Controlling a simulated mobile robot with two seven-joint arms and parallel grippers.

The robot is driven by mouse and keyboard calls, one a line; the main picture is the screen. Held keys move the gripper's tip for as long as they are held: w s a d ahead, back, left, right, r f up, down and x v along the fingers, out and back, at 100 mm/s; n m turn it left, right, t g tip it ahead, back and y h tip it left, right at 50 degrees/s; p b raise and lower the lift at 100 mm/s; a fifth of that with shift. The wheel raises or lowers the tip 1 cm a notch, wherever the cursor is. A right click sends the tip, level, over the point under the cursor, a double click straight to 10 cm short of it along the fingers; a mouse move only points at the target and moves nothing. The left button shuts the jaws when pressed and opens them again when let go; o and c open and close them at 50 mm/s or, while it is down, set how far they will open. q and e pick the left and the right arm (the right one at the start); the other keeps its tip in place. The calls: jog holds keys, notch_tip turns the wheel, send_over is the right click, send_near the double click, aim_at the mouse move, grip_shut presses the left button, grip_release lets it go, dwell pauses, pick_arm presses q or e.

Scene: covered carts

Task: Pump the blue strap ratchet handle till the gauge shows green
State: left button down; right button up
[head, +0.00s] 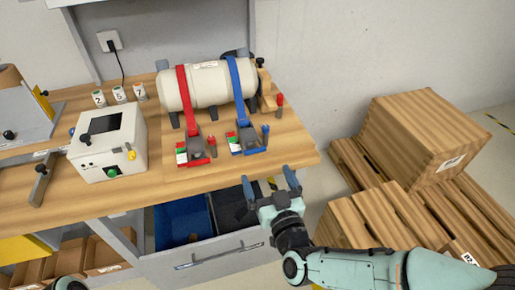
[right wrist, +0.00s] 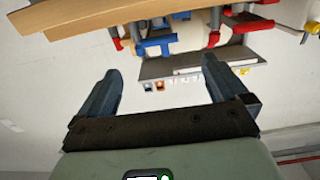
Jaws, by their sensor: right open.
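The blue strap (head: 241,80) runs over a white tank (head: 209,86) on the wooden bench. My right gripper (head: 270,188) is open and empty, in front of the bench edge, below and apart from the handle. Its spread fingers show in the right wrist view (right wrist: 161,92). My left gripper is not visible.
A red strap (head: 187,88) with its own ratchet (head: 195,146) is left of the blue one. A white control box (head: 108,142) stands farther left. An open drawer (head: 222,250) with bins is under the bench. A wooden crate (head: 427,132) and pallets stand right.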

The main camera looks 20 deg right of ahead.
aim_at(256, 152)
jog(key=w, duration=0.9)
jog(key=shift+w+a+f, duration=0.1)
jog(key=shift+a+f, duration=0.05)
jog(key=shift+f, duration=0.05)
